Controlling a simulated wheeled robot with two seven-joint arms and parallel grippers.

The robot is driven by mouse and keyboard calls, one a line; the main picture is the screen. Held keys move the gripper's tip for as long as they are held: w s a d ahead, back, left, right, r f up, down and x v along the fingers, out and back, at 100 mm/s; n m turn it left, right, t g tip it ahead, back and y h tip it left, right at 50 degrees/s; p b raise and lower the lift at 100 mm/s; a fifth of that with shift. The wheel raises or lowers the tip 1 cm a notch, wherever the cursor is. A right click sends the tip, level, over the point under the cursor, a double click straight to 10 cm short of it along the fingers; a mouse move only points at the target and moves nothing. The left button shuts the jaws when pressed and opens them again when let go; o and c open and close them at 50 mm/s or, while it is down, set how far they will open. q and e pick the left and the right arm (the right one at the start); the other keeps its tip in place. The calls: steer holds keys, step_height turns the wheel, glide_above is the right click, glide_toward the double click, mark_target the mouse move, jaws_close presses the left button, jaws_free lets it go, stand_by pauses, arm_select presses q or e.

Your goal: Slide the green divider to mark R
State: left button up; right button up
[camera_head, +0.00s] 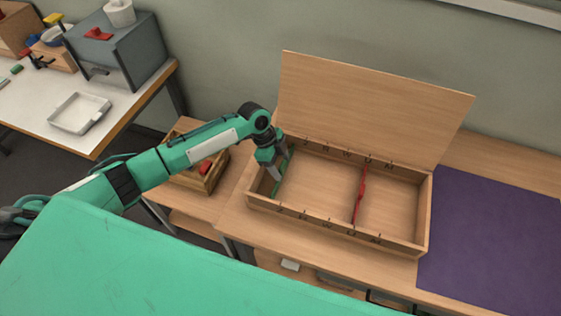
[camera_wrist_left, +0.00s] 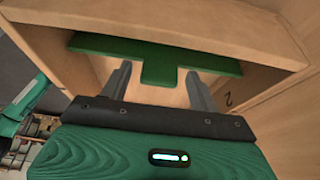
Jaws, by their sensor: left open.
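The green divider (camera_head: 285,175) stands across the open wooden box (camera_head: 335,243), near its left end. In the left wrist view the divider (camera_wrist_left: 120,45) has a tab pointing towards my left gripper (camera_wrist_left: 159,72). The two fingers are open, one on each side of the tab, with visible gaps. In the head view my left gripper (camera_head: 276,170) reaches down into the box at the divider and hides part of it. My right gripper is not in view.
A red divider (camera_head: 360,195) crosses the box right of the middle, with bare floor between the dividers. The raised lid (camera_head: 370,110) stands behind. A purple mat (camera_head: 495,240) lies right of the box. A small wooden crate (camera_head: 213,178) stands to its left.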

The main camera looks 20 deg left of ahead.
arm_select(q)
steer(key=shift+f, duration=0.1)
steer(key=c, duration=0.5)
jaws_close()
steer(key=d, duration=1.1)
steer(key=shift+s+d, duration=0.1)
steer(key=shift+s, duration=0.1)
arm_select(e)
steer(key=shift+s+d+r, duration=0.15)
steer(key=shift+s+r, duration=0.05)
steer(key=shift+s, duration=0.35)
arm_select(q)
steer(key=o, duration=0.5)
jaws_free()
